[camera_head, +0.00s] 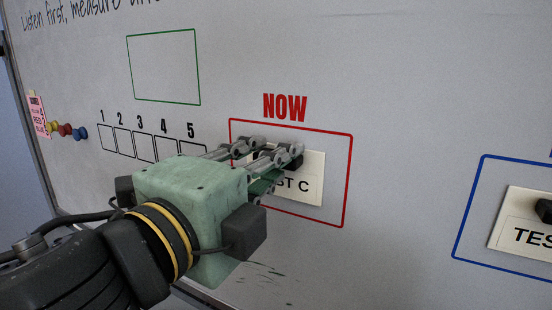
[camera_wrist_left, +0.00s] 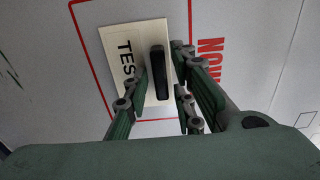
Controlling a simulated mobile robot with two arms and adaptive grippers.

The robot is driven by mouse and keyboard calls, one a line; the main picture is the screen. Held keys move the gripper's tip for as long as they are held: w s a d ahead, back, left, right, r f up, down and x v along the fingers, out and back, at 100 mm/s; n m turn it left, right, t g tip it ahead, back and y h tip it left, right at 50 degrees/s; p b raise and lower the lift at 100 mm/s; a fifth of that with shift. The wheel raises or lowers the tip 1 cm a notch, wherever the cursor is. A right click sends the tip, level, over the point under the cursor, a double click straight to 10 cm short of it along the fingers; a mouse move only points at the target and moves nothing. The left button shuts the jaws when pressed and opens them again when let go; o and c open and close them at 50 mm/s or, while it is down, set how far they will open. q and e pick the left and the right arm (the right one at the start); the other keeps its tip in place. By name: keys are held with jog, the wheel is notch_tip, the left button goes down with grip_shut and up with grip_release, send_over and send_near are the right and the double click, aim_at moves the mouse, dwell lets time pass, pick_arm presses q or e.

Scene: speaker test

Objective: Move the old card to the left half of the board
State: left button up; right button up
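A cream card (camera_head: 313,184) with a black handle hangs inside the red frame under the word NOW; its visible lettering ends in "ST C". In the left wrist view the card (camera_wrist_left: 115,60) reads "TES", and its upright black handle (camera_wrist_left: 159,75) stands out from it. My left gripper (camera_head: 272,153) is at this card and covers part of it in the head view. Its fingers (camera_wrist_left: 162,82) are apart on both sides of the handle in the wrist view, with a gap showing; I see no firm grip. My right gripper is not in view.
The whiteboard (camera_head: 400,80) has an empty green frame (camera_head: 164,67) at upper left and a row of numbered boxes (camera_head: 140,146). A second "TES" card (camera_head: 515,220) hangs in the blue frame (camera_head: 470,207) at right. Coloured magnets (camera_head: 66,130) and a pink note (camera_head: 38,116) sit at the left edge.

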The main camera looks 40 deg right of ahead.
pick_arm(q)
grip_shut()
dwell(0.4)
jog(key=shift+a, duration=0.1)
jog(key=shift+v, duration=0.75)
jog(key=shift+s+a, duration=0.15)
jog(key=shift+a, duration=0.05)
jog(key=shift+v, duration=2.25)
jog(key=shift+a, duration=0.15)
